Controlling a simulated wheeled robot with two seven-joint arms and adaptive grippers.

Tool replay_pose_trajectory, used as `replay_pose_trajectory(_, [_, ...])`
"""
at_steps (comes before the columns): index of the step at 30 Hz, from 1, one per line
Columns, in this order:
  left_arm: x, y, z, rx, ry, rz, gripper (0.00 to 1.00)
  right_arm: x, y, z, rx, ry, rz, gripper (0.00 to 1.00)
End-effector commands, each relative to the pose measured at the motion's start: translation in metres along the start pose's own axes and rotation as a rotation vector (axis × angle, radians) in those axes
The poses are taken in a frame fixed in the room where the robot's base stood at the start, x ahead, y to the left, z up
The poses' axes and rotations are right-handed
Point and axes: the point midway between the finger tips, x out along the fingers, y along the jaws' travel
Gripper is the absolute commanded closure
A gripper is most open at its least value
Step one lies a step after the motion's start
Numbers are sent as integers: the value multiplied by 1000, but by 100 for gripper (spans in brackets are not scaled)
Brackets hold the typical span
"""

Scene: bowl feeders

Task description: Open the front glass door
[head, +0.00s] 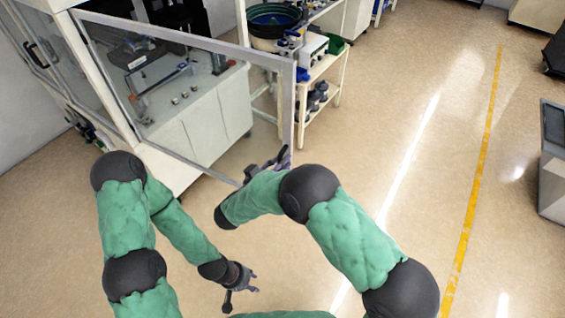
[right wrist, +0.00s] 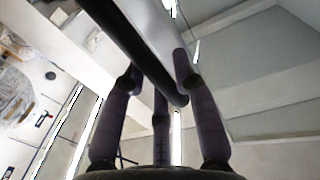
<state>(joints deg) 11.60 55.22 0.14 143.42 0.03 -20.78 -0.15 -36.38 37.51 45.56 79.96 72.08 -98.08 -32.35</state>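The front glass door (head: 187,42), a clear pane in a grey metal frame, stands swung out from the white cabinet (head: 88,72) at the upper left of the head view. My right gripper (head: 272,165) is at the lower free corner of the door. In the right wrist view its fingers (right wrist: 158,100) are spread apart, and a dark bar (right wrist: 135,48), apparently the door handle, runs between them beside a pale frame. I cannot tell whether they touch it. My left gripper (head: 243,280) hangs low in the head view, fingers apart and empty, away from the door.
A white shelf trolley (head: 325,68) with a bowl feeder (head: 272,22) stands behind the door's free edge. A grey box (head: 551,160) is at the right edge. The floor with a yellow line (head: 482,150) is clear between them.

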Motion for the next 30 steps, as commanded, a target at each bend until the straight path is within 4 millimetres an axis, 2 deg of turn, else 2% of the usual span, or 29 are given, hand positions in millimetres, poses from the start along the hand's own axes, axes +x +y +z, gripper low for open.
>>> replay_pose_trajectory(10, [0,0,0,0,0,0,60,0,0,-1,1,0,1,65])
replay_pose_trajectory(14, [0,0,0,0,0,0,60,0,0,-8,2,1,1,65])
replay_pose_trajectory(17, [0,0,0,0,0,0,60,0,0,-21,4,1,2,65])
replay_pose_trajectory(24, [0,0,0,0,0,0,60,0,0,-65,6,1,0,65])
replay_pose_trajectory(30, [0,0,0,0,0,0,60,0,0,-91,4,1,0,65])
